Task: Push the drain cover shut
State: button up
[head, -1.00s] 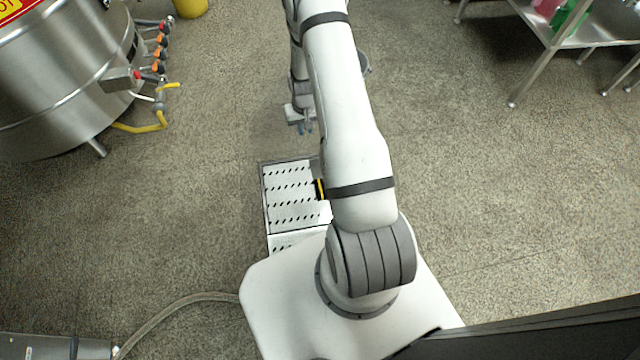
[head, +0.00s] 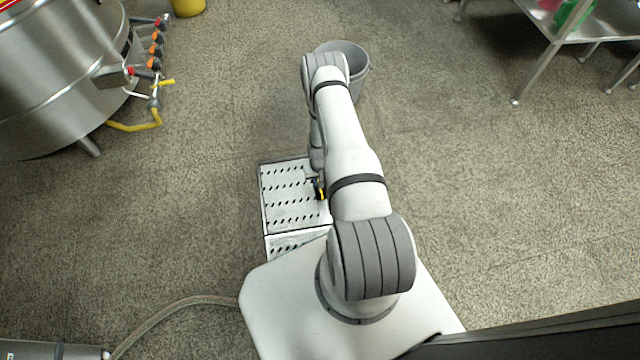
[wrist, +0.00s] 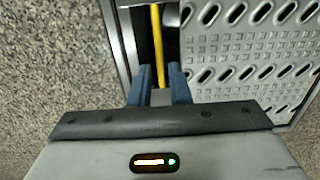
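The drain cover (head: 288,197) is a pale metal plate with rows of slanted slots, set in the floor in front of my base. It also fills the right of the wrist view (wrist: 245,46). A dark gap lies between its edge and the metal frame (wrist: 121,45). A yellow bar (wrist: 157,45) runs along this gap and shows in the head view as a small yellow and black strip (head: 321,190). My gripper (wrist: 160,68) is partly open over the gap, with its blue fingertips either side of the yellow bar's line. I cannot tell whether they touch anything.
A second slotted panel (head: 288,244) lies nearer my base. A grey bucket (head: 352,68) stands beyond my arm. A steel vessel (head: 55,75) with a yellow pipe is at left. A steel table (head: 560,30) is at upper right. Open floor lies on both sides.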

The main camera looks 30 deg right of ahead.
jog(key=shift+f, duration=0.95)
jog(key=shift+c, duration=0.4)
grip_shut()
